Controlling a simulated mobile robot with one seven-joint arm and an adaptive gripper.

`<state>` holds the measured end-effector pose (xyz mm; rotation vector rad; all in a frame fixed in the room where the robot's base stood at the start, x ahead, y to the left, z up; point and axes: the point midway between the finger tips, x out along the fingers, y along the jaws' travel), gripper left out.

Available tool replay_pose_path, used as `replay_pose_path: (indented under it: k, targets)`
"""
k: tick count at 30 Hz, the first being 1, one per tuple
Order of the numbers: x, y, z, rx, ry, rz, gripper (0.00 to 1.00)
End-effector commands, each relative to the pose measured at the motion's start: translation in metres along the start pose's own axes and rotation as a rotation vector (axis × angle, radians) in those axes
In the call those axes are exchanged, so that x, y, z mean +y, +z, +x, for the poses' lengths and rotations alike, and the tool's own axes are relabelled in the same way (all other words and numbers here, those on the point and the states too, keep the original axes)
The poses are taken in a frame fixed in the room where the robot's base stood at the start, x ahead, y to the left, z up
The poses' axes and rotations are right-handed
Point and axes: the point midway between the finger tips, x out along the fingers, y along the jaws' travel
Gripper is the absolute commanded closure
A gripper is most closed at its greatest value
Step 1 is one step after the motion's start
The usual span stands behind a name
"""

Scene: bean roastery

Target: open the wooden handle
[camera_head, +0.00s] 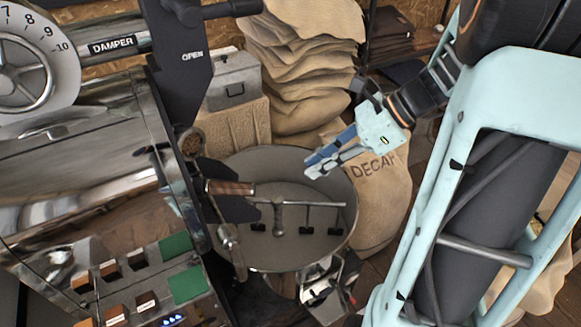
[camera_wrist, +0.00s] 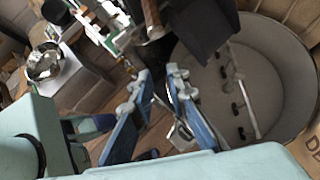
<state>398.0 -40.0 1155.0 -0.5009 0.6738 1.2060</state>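The wooden handle (camera_head: 230,187) is a short brown grip with metal ends on the front of the roaster, at the left edge of the round cooling tray (camera_head: 340,228). In the wrist view a brown wooden piece, which looks like the same handle (camera_wrist: 151,12), shows at the top, beyond the fingertips. My gripper (camera_head: 309,165) hangs above the cooling tray, to the right of the handle and apart from it. In the wrist view its two blue fingers (camera_wrist: 160,73) are spread with nothing between them.
The roaster body (camera_head: 80,150) with its dial and buttons fills the left. A dark chute plate (camera_head: 238,210) sits beside the handle. Stirring arms (camera_head: 300,205) lie in the tray. A DECAF sack (camera_head: 385,190) and stacked sacks (camera_head: 305,60) stand behind.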

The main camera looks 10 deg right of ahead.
Motion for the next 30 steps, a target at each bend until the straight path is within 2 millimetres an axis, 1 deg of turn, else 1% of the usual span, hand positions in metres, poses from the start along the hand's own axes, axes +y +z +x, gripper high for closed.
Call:
replay_pose_path:
  k: [1,3,5,6,8,9,12,15,18,21,26,30]
  targets:
    - [0.0,-0.001,0.001,-0.002,0.001,0.001,0.77]
    - [0.001,-0.004,0.008,-0.017,0.011,0.011,0.69]
    - [0.002,-0.009,0.021,-0.048,0.025,0.028,0.63]
    - [0.003,-0.014,0.033,-0.079,0.039,0.045,0.6]
    - [0.005,-0.021,0.054,-0.144,0.063,0.073,0.6]
    - [0.006,-0.024,0.068,-0.199,0.08,0.096,0.6]
    - [0.008,-0.026,0.099,-0.354,0.109,0.151,0.6]
    - [0.007,-0.023,0.118,-0.51,0.12,0.196,0.6]
    - [0.004,-0.016,0.125,-0.641,0.118,0.224,0.6]
    - [0.001,-0.01,0.125,-0.731,0.112,0.242,0.6]
    - [-0.002,-0.002,0.125,-0.785,0.107,0.247,0.6]
    - [-0.001,0.011,0.136,-0.785,0.11,0.247,0.6]
